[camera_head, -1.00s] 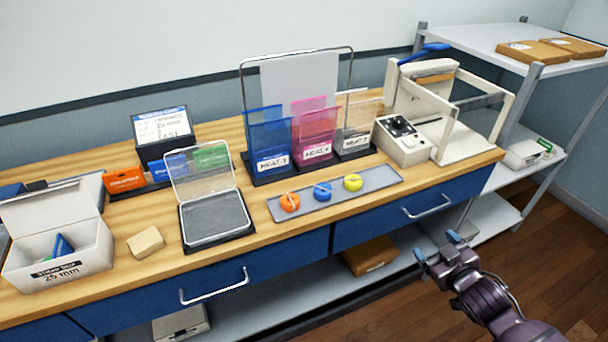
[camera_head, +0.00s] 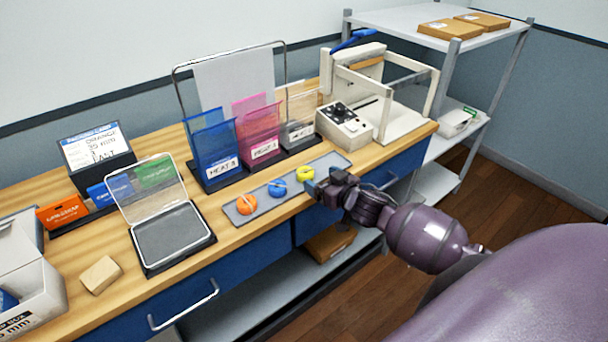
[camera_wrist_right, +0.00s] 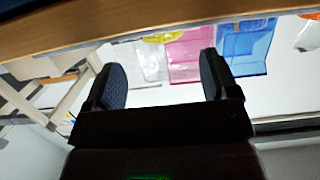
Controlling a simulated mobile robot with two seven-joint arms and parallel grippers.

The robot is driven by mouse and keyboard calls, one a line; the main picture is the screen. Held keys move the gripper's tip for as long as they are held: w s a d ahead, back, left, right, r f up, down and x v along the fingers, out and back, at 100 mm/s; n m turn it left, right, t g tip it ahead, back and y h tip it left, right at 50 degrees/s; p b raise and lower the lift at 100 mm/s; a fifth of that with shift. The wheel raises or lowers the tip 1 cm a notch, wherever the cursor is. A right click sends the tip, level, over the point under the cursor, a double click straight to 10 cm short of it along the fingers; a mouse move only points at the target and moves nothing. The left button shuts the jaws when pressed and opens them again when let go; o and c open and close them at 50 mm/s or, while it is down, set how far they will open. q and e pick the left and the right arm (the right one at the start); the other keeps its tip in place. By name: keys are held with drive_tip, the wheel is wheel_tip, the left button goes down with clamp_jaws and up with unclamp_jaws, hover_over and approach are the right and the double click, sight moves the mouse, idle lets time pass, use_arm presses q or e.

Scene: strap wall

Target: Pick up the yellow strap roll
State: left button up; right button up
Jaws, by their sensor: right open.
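The yellow strap roll (camera_head: 305,174) sits at the right part of a grey tray (camera_head: 330,167) on the wooden bench. A blue roll (camera_head: 277,188) and an orange roll (camera_head: 246,204) lie to its left on the same tray. My right gripper (camera_head: 315,184) is just in front of the yellow roll, at the bench's front edge. In the right wrist view my right gripper (camera_wrist_right: 160,82) has its two fingers apart with nothing between them. Part of the yellow roll (camera_wrist_right: 165,38) shows beyond the fingers, at the bench edge. My left gripper is not in view.
Blue, pink and clear pouches (camera_head: 262,135) stand in a rack behind the tray. A white sealing machine (camera_head: 345,125) stands to the right. An open clear-lidded case (camera_head: 168,235) and a small tan block (camera_head: 101,275) are to the left. A metal shelf (camera_head: 400,20) stands behind right.

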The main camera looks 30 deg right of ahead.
sight(306, 172)
drive_tip(key=shift+x, duration=1.2)
drive_tip(key=x, duration=0.4)
drive_tip(key=shift+a+f, duration=0.15)
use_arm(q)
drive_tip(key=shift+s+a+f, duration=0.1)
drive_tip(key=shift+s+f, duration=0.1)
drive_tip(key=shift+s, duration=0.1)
use_arm(e)
drive_tip(key=shift+s, duration=0.1)
